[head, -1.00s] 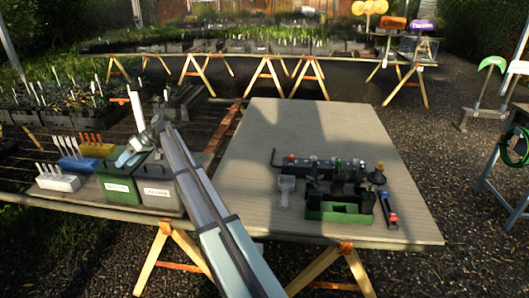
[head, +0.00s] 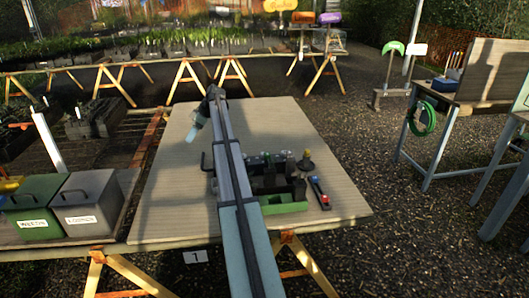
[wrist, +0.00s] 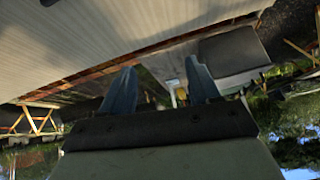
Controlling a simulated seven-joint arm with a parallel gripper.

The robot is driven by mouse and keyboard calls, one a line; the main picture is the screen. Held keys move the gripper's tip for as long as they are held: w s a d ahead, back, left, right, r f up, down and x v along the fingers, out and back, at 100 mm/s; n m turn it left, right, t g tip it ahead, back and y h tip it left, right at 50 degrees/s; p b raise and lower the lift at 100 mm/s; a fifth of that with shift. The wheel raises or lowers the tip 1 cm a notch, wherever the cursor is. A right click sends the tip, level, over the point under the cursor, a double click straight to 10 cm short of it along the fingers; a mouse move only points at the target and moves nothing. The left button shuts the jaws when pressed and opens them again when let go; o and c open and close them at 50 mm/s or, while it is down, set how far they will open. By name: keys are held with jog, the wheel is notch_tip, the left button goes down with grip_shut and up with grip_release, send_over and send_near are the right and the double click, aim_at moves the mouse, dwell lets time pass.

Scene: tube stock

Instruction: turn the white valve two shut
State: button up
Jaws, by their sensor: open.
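The dark valve manifold (head: 206,164) stands on the wooden table, mostly behind my arm. Its left end shows to the left of the arm. I cannot make out the white valve two; my arm covers that part of the row. My gripper (head: 191,136) is over the table's left part, beyond the manifold and apart from it. In the wrist view its two fingers (wrist: 160,78) are spread with nothing between them.
A green tray (head: 286,203) and a dark tool with red and blue parts (head: 320,193) lie at the front right. Green (head: 38,200) and grey (head: 88,203) bins stand left. The tabletop (head: 285,117) is clear behind the manifold.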

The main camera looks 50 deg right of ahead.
jog(key=s+d+g+h, duration=0.1)
jog(key=s+d+h, duration=0.1)
jog(key=s+d, duration=2.4)
jog(key=x, duration=0.9)
jog(key=d+x, duration=0.1)
jog(key=x, duration=0.3)
jog(key=shift+w+a+f, duration=0.1)
jog(key=shift+a+f, duration=0.05)
jog(key=shift+f, duration=0.35)
jog(key=shift+c, duration=0.3)
jog(key=c, duration=1)
